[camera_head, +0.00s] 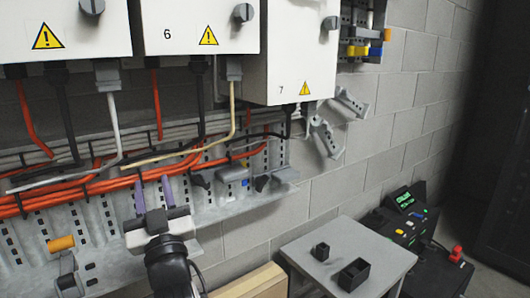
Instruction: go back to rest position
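My gripper (153,188) is at the lower left of the head view, in front of the grey perforated cable tray (215,212). Its two purple-grey fingers point up and stand apart, with nothing visible held between them. Orange cables (110,184) run behind the fingertips; I cannot tell how close they are. My dark wrist is below the gripper, at the picture's lower edge.
White cabinets, including 6 (190,24) and 7 (290,60), hang above, with cables below. A small grey table (330,238) bears two black open boxes (352,274). A dark console (400,222) stands right of it. Open floor shows at the right.

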